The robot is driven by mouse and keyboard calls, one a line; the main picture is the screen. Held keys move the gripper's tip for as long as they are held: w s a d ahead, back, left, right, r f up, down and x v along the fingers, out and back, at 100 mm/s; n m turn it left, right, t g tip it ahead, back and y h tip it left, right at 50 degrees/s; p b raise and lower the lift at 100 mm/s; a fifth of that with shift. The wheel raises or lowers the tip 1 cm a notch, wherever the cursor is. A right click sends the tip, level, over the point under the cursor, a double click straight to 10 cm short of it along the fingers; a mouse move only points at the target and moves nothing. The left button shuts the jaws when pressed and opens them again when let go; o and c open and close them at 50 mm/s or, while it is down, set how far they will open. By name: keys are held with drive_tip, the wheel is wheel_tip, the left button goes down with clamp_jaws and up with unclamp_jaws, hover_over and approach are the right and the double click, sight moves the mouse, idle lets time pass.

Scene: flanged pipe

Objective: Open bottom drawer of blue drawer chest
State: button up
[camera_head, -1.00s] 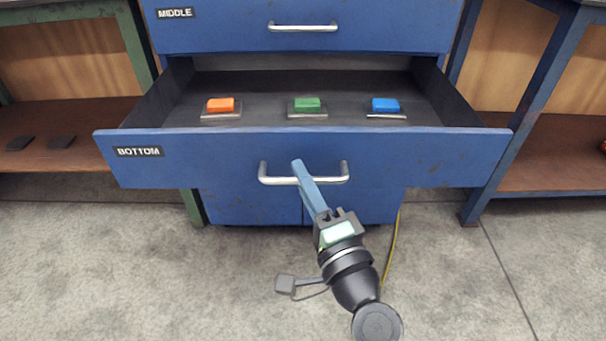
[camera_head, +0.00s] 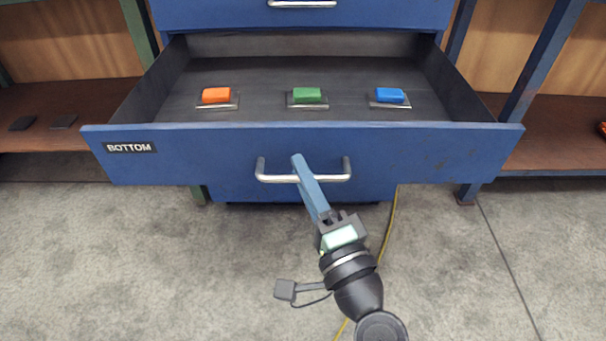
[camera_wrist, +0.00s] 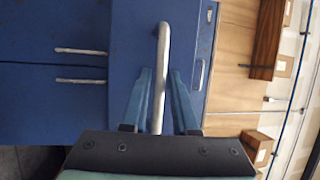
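The bottom drawer (camera_head: 430,153) of the blue drawer chest (camera_head: 400,12) is pulled out far, and its dark inside shows in the head view. Its front carries a "BOTTOM" label and a silver bar handle (camera_head: 333,178). My gripper (camera_head: 299,163) is at the middle of this handle. The exact contact is hard to see. In the head view the upper finger hides the lower one.
Orange (camera_head: 216,95), green (camera_head: 307,95) and blue (camera_head: 390,95) blocks sit on small plates inside the drawer. Shelf units stand on the left (camera_head: 60,100) and right (camera_head: 550,115). A yellow cable (camera_head: 390,220) lies on the floor. The concrete floor (camera_head: 120,260) in front is otherwise open.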

drive_tip(key=shift+o, duration=1)
drive_tip(key=shift+s, duration=0.1)
drive_tip(key=p+v, duration=0.1)
drive_tip(key=v, duration=1.1)
drive_tip(key=shift+s+d, duration=0.2)
drive_tip(key=shift+s, duration=0.15)
drive_tip(key=shift+w+p, duration=0.1)
drive_tip(key=shift+p, duration=0.2)
